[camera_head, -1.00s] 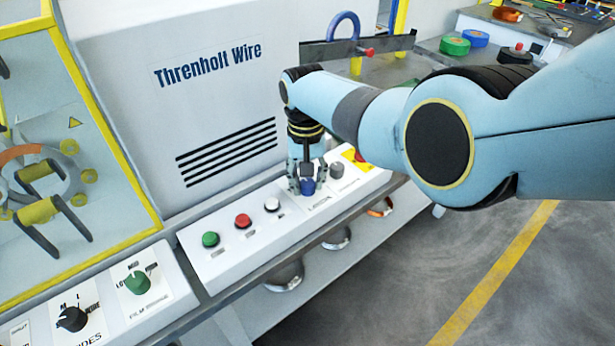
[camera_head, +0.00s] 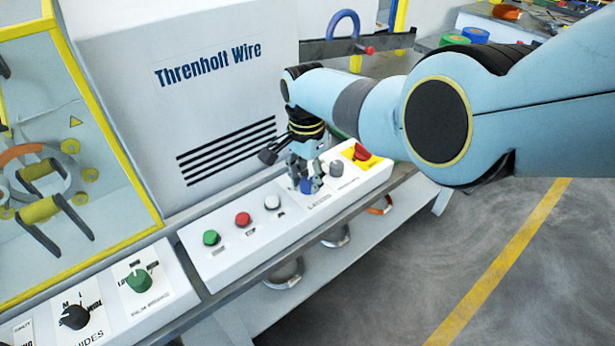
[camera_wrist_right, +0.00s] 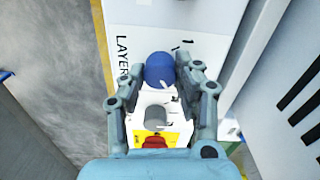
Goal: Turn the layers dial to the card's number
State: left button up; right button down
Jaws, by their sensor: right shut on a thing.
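The layers dial is a blue knob (camera_head: 306,185) on the sloped white control panel (camera_head: 225,262). In the right wrist view the blue knob (camera_wrist_right: 160,69) sits between the fingertips, beside the partly hidden printed word "LAYER" and a few marks. My right gripper (camera_head: 305,176) reaches down from above and is shut on the knob; it also shows in the wrist view (camera_wrist_right: 159,78). The fingers hide part of the dial's scale, so I cannot read its setting. I cannot make out a card with a number. My left gripper is not in view.
A grey knob (camera_head: 336,169) and a red stop button (camera_head: 361,152) on yellow sit right of the dial. White (camera_head: 272,202), red (camera_head: 243,219) and green (camera_head: 211,238) buttons sit left. The Threnholt Wire cabinet (camera_head: 130,110) rises behind.

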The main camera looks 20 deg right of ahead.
aim_at(307, 180)
jog(key=shift+m, duration=0.5)
jog(key=c, duration=0.9)
grip_release()
jog(key=shift+c, duration=0.2)
notch_tip(307, 180, up, 12)
jog(key=shift+w, duration=0.15)
